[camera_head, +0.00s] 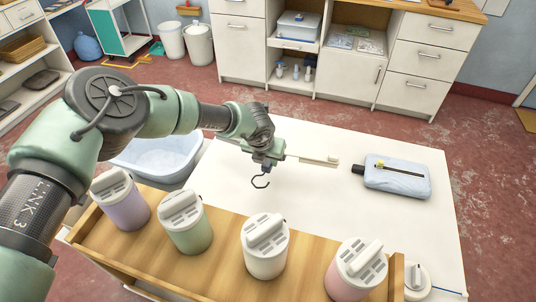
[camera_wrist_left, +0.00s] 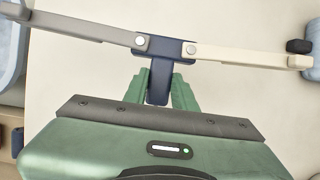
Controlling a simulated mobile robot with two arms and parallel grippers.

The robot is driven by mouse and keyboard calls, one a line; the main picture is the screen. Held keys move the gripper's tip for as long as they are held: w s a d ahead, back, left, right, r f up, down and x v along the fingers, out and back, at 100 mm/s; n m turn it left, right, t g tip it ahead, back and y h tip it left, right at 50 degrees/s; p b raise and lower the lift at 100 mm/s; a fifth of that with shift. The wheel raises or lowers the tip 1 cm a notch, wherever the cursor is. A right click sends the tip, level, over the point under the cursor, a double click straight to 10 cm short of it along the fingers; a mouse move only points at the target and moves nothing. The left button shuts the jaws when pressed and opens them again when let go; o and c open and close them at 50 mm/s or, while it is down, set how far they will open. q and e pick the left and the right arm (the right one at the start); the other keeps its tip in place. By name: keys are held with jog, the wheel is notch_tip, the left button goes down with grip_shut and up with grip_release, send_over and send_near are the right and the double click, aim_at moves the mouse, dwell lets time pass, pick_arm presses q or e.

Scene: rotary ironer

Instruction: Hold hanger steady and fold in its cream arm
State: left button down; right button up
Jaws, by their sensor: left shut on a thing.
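The folding hanger has a dark blue hub (camera_wrist_left: 175,50), a cream arm (camera_wrist_left: 245,57) and a grey arm (camera_wrist_left: 85,28). In the left wrist view both arms are spread out to opposite sides of the hub. The grey arm is mostly hidden there by my wrist. My left gripper (camera_wrist_left: 158,92) is shut on the hub's tab; it also shows in the head view (camera_head: 262,150). My right gripper is not in view.
A light blue padded item (camera_head: 400,186) with a black rod (camera_head: 400,170) lies right of the cream arm's tip. Several lidded canisters, one green (camera_head: 190,228), stand on a wooden shelf (camera_head: 215,255) in front. A blue basin (camera_head: 160,155) is at left. The white table (camera_head: 320,200) is otherwise largely clear.

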aim_at(268, 170)
pick_arm(q)
jog(key=shift+f, duration=2.7)
jog(key=shift+f, duration=0.2)
jog(key=c, duration=1.3)
grip_release()
jog(key=shift+c, duration=0.2)
jog(key=shift+r, duration=0.35)
grip_shut()
